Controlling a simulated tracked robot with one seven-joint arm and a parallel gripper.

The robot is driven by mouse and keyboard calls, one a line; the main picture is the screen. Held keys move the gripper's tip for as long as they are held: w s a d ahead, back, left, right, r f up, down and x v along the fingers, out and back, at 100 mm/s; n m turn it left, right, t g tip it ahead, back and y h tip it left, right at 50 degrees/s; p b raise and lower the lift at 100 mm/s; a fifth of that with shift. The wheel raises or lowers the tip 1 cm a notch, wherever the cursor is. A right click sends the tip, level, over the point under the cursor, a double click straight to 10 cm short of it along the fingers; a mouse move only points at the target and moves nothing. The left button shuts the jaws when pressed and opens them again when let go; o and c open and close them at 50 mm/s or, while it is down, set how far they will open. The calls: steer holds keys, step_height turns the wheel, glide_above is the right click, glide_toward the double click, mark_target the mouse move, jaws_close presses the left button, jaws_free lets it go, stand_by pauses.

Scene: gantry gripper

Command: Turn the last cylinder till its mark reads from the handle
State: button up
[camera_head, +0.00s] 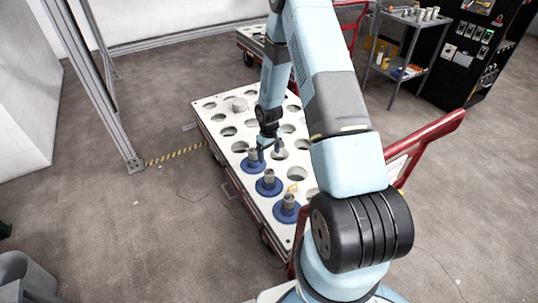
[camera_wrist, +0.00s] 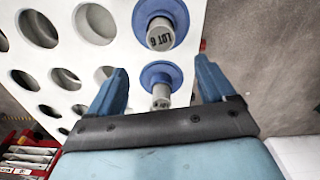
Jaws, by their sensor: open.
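Three grey cylinders with blue round collars stand in a row along the left edge of a white holed cart top (camera_head: 222,117): a near one (camera_head: 288,202), a middle one (camera_head: 269,177) and a far one (camera_head: 253,155). My gripper (camera_head: 268,148) points down beside the far one. In the wrist view my gripper (camera_wrist: 160,66) is open, and one cylinder (camera_wrist: 161,92) shows between its fingers, apart from both. A dark mark on it is too small to read. Another cylinder (camera_wrist: 160,33) beyond it bears a mark that looks like "LOT 6".
A red handle (camera_head: 435,134) rises at the cart's right. A gantry post (camera_head: 95,85) stands left, and a shelf (camera_head: 405,50) stands back right. Many cart holes are empty.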

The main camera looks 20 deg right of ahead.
mark_target(269, 171)
step_height(269, 171, down, 15)
steer(key=shift+s+r, duration=0.1)
steer(key=shift+r, duration=0.05)
stand_by(0.7)
steer(key=shift+c, duration=0.3)
steer(key=c, duration=1.1)
steer(key=o, duration=1.2)
steer(key=shift+c, duration=0.2)
steer(key=shift+r, duration=0.1)
